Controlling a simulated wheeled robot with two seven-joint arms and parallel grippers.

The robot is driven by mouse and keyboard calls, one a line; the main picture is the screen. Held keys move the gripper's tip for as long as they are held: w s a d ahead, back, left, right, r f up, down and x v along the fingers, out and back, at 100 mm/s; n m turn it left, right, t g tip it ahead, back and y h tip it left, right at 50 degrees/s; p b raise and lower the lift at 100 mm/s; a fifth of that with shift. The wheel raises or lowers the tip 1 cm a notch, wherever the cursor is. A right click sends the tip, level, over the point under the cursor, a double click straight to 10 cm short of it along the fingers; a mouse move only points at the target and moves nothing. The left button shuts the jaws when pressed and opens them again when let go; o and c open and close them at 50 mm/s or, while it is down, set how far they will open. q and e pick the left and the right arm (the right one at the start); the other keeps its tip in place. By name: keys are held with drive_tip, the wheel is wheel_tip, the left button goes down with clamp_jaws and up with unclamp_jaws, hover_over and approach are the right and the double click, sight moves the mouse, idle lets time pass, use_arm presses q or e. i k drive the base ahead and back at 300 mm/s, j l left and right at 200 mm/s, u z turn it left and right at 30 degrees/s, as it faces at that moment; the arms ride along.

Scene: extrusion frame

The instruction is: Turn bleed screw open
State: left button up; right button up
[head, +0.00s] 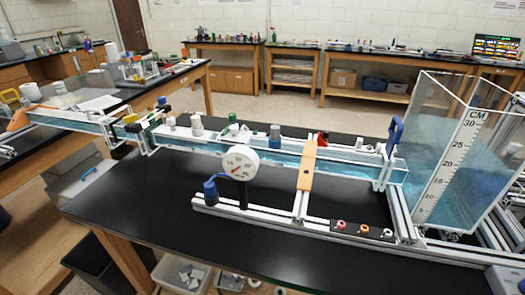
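No part that I can surely name as the bleed screw stands out at this size. A round white dial gauge (240,162) stands on a dark post in front of the clear water channel (205,146). A blue fitting (210,189) sits low beside the post, on the metal extrusion frame (275,215). A red-and-white round part (340,225), an orange one (364,229) and a white one (387,233) sit in a row on a dark strip at the frame's front right. Neither of my grippers shows in the head view.
A clear tank (450,150) with a centimetre scale stands at the right, part filled with blue water. An orange bracket (307,165) crosses the channel. The black tabletop (140,215) is clear at the front left. Side benches line the back wall.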

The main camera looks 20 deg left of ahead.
sight(171, 120)
drive_tip(key=u, duration=1.25)
drive_tip(key=i+j+z, duration=0.15)
drive_tip(key=j+z, duration=0.15)
drive_tip(key=i+j+z, duration=0.15)
drive_tip(key=j+z, duration=0.45)
drive_tip(key=j, duration=0.2)
drive_tip(key=i, duration=0.05)
